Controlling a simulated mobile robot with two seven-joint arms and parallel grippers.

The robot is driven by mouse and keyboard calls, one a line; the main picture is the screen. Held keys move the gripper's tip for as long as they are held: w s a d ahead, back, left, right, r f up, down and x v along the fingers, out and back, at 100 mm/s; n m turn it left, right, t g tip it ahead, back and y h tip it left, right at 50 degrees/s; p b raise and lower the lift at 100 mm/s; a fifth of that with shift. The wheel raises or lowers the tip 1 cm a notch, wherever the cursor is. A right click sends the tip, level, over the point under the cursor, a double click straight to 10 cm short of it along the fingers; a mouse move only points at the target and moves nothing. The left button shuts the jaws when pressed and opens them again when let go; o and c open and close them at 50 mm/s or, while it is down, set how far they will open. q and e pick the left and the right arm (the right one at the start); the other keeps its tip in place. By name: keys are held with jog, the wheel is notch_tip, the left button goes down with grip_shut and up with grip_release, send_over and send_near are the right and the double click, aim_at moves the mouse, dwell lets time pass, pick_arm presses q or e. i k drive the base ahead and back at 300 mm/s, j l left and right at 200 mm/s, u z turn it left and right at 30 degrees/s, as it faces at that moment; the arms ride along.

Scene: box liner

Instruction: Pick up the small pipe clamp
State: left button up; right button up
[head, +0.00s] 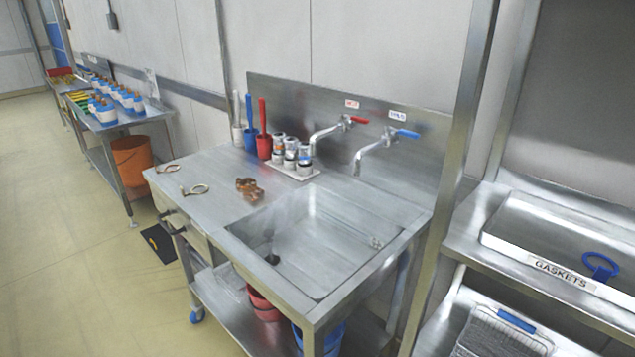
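Two ring-shaped clamps with short tails lie flat on the left part of the steel sink counter. One clamp (168,168) is near the counter's left edge. The other clamp (195,190) lies nearer the front edge and looks slightly larger. I cannot tell for sure which is the small pipe clamp. Amber-brown pieces (247,188) lie to their right, close to the basin; their exact shape is unclear. A small metallic piece (376,242) sits at the basin's right side, too small to identify. Neither of my grippers is in view.
The basin (310,245) is open and looks empty. Small containers on a white tray (292,170), a red brush holder (264,145) and two taps line the back. A steel post (455,150) stands right of the sink. The floor at left (70,240) is mostly clear.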

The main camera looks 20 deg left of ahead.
aim_at(252, 189)
jog(key=i+j+z, duration=0.1)
jog(key=j+z, duration=1)
jog(key=j, duration=0.35)
jog(key=k+j+z, duration=0.2)
jog(key=j, duration=0.7)
jog(key=k+j, duration=0.15)
jog(key=j, duration=0.25)
jog(key=j+z, duration=0.1)
jog(key=j, duration=0.25)
jog(key=k, duration=0.05)
